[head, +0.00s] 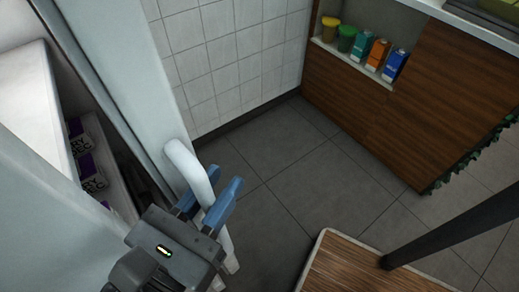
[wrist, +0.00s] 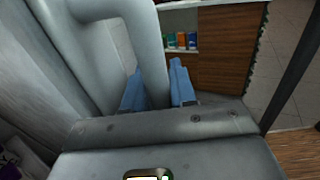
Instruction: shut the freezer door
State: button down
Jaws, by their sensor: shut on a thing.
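The freezer door (head: 125,65) is a pale white panel on the left of the head view. It stands open, with a gap to the freezer's inside. Its thick white handle (head: 187,163) curves out from the door; it also shows in the wrist view (wrist: 148,45). My gripper (head: 211,197) has its two blue fingers on either side of the handle bar and is shut on it. In the wrist view the bar passes between the fingers (wrist: 158,90). The lower part of the handle is partly hidden by my gripper.
White and purple boxes (head: 92,175) sit on shelves inside the freezer. A wooden cabinet (head: 430,95) with colored cartons and tubs in a niche stands at the back right. A wood-topped surface (head: 345,268) with a dark post is at the lower right. Grey floor between is clear.

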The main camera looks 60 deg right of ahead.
jog(key=w+a+b, duration=0.1)
jog(key=w+a, duration=0.1)
jog(key=a, duration=0.6)
jog(key=shift+w+a, duration=0.15)
jog(key=shift+w, duration=0.15)
jog(key=c, duration=1.3)
grip_release()
jog(key=a+b, duration=0.1)
jog(key=a, duration=0.7)
jog(key=shift+s, duration=0.15)
